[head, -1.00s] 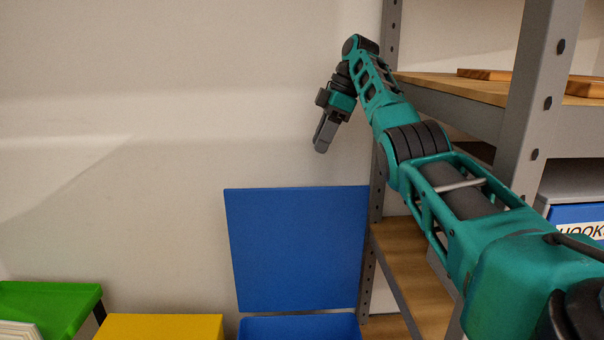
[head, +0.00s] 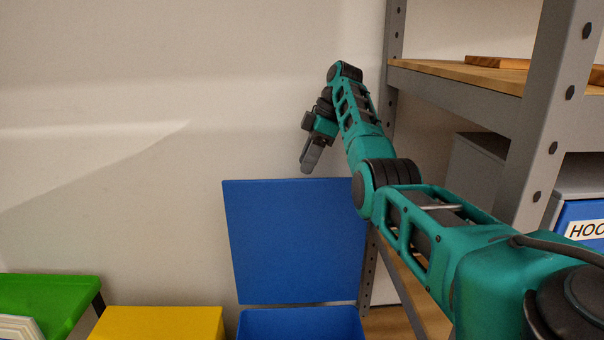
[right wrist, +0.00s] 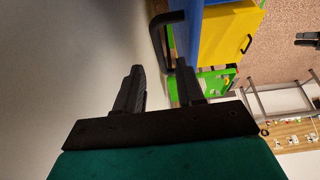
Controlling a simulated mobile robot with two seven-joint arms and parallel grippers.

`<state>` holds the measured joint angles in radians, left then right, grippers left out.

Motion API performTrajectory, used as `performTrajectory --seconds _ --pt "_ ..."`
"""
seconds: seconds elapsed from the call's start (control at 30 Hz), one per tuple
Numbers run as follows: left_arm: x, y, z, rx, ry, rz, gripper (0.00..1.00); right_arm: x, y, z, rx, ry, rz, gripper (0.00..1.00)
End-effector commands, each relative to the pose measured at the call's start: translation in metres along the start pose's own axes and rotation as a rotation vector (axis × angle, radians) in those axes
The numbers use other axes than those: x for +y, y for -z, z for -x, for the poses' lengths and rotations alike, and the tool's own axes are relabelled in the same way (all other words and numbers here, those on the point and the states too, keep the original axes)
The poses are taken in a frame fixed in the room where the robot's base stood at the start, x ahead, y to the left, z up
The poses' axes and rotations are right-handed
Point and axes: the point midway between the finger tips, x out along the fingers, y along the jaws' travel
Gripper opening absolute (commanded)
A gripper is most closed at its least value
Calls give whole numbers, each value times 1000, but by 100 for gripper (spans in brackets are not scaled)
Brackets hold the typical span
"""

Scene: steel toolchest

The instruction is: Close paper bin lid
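A blue bin (head: 300,325) stands at the bottom of the head view. Its blue lid (head: 295,240) is open, standing upright by the wall. No label shows on it. My right gripper (head: 307,170) is just above the lid's top edge in the picture, pointing down. I cannot tell whether it touches the lid. In the right wrist view my right gripper (right wrist: 160,68) has its fingers apart with nothing between them. A black handle (right wrist: 160,40) beside a blue surface (right wrist: 192,25) is ahead of the fingertips. My left gripper is not in view.
A yellow bin top (head: 160,322) and a green bin lid (head: 45,303) are left of the blue bin. A steel shelf post (head: 552,110) and wooden shelf (head: 460,75) stand close on the right, beside my arm. The wall is bare at left.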

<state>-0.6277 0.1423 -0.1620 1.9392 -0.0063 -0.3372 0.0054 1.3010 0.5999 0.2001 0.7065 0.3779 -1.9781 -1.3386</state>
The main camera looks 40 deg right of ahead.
Motion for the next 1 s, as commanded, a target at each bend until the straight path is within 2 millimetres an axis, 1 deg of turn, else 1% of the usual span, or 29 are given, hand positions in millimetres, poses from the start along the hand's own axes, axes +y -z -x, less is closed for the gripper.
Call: performTrajectory --seconds 0.03,0.1,0.23,0.4,0.63,1.0 --pt "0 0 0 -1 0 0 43 0 0 -11 -2 2 0 38" --pt "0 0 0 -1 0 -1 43 0 0 -21 -1 2 0 38" --pt "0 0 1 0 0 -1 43 0 0 -34 -1 1 0 38" --pt "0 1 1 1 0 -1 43 0 0 -41 0 -1 0 38" --pt "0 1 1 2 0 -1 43 0 0 -41 0 -1 0 38" --pt "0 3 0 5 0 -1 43 0 0 -41 0 -1 0 3"
